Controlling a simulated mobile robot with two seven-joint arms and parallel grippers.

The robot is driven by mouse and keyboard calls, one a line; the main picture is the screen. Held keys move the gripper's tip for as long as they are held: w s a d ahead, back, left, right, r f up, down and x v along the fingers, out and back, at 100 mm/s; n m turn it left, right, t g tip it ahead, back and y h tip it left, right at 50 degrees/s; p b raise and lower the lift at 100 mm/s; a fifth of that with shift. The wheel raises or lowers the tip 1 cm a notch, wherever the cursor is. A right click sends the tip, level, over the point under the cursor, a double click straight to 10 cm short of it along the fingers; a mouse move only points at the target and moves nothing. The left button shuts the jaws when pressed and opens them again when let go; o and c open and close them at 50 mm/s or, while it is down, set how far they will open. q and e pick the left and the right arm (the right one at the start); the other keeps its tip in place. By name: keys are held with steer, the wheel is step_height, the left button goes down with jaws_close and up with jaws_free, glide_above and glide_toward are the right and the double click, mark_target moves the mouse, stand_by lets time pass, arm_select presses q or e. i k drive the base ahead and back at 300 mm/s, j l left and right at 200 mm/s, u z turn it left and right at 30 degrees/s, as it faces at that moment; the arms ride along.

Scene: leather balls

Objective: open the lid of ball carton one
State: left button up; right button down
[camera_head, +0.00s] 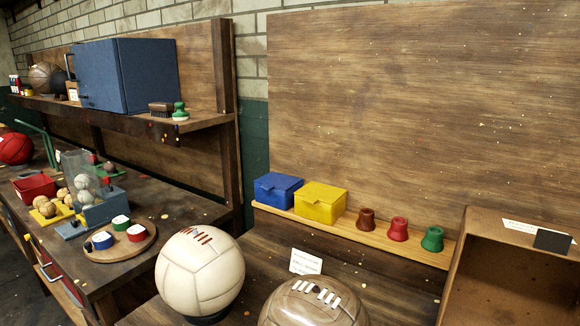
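A brown open-fronted box (463,265) stands at the right edge, cut off by the frame. I see into its dark inside. A white label (524,229) and a dark square (552,241) are at its upper edge. It may be ball carton one, but I cannot read the label. No lid can be clearly told on it. Neither of my grippers is in view.
A cream ball (200,275) and a brown laced ball (313,304) sit in front. A narrow ledge (385,240) holds a blue box (277,188), a yellow box (319,203) and three small colored pots. A cluttered bench (160,205) fills the left.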

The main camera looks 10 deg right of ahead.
mark_target(506, 269)
steer(key=k+j, duration=0.2)
steer(key=j, duration=0.15)
steer(key=k+j, duration=0.2)
steer(key=j, duration=0.2)
steer(key=k+j, duration=0.2)
steer(key=j, duration=0.15)
